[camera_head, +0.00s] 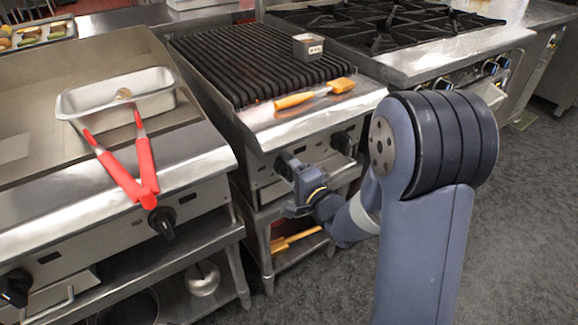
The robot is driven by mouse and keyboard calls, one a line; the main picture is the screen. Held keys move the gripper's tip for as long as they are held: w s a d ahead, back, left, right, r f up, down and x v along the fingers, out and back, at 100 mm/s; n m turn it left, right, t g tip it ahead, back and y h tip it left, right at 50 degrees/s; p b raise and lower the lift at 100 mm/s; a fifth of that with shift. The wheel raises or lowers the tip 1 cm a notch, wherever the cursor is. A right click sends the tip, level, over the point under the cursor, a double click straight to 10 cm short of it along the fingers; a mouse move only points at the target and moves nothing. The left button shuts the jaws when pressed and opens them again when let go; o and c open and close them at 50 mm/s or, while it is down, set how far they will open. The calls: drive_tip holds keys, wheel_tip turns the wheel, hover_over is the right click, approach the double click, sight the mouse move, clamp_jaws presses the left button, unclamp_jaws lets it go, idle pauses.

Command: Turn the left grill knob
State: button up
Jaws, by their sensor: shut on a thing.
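The charcoal grill (262,139) stands in the middle, with dark grates and a steel front panel. My gripper (285,168) is at the left part of that panel, shut on the left grill knob (282,164). The knob is mostly hidden by the gripper, so its turn angle cannot be read. The right grill knob (342,143) is black and stands free to the right of the gripper.
An orange-handled brush (310,94) lies on the grill's front ledge. A small metal container (308,46) sits on the grates. Left, red-handled tongs (125,170) rest against a steel pan (118,100) on the griddle. A burner range (400,30) stands right.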

drive_tip(key=shift+m, duration=0.5)
drive_tip(key=o, duration=1)
drive_tip(key=shift+d, duration=0.1)
drive_tip(key=p+v, duration=0.1)
drive_tip(key=v, duration=0.9)
drive_tip(key=shift+s+d, duration=0.25)
drive_tip(key=shift+s, duration=0.1)
drive_tip(key=shift+a, duration=0.1)
drive_tip(key=x, duration=1)
drive_tip(key=shift+w+a+b, duration=0.2)
drive_tip(key=shift+w+b, duration=0.1)
drive_tip(key=shift+b, duration=0.1)
